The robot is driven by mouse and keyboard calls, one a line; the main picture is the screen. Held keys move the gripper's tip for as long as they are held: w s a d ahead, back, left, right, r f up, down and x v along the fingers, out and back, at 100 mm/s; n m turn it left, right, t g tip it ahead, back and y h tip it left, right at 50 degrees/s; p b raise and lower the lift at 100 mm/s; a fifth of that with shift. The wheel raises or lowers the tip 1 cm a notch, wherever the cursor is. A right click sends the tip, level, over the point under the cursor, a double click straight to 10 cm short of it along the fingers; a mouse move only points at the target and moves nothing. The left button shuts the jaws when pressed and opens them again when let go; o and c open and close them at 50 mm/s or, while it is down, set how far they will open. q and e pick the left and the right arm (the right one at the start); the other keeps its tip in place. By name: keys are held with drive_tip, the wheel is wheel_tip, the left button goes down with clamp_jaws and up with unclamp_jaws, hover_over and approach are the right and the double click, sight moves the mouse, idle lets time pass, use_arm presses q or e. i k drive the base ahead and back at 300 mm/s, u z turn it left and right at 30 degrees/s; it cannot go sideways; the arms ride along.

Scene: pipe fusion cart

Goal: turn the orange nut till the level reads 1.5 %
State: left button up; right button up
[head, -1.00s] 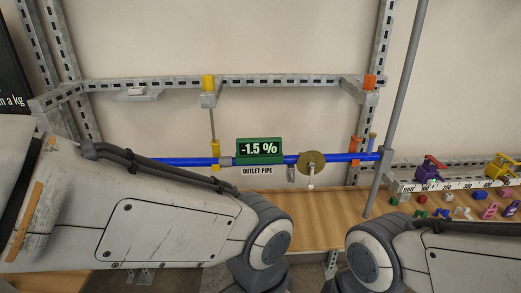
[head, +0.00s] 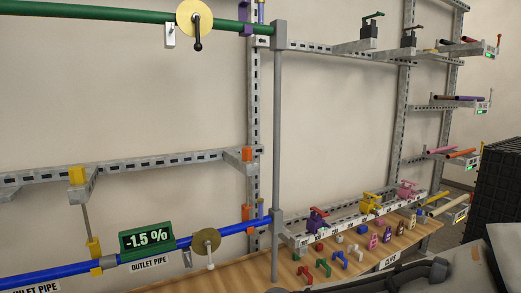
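The green level (head: 147,240) sits on the blue outlet pipe (head: 235,229) and its display reads -1.5 %. At the right end of that pipe's bracket, an orange block-like piece (head: 247,153), which looks like the orange nut, sits on the bracket's end. A second orange piece (head: 247,213) is below it, near the pipe. A yellow nut (head: 77,175) sits on the left bracket, with a rod running down to a yellow clamp (head: 95,247) on the pipe. Neither of my grippers is in the head view; only part of an arm shows at the bottom right.
A grey vertical post (head: 276,150) stands close to the orange pieces, just right of them. A brass disc with a handle (head: 207,241) is on the blue pipe. A wooden bench (head: 240,275) holds several small coloured parts. A black mesh cage (head: 503,190) stands at right.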

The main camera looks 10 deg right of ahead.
sight(246, 151)
drive_tip(key=z, duration=0.95)
drive_tip(key=i, duration=0.7)
drive_tip(key=u, duration=0.7)
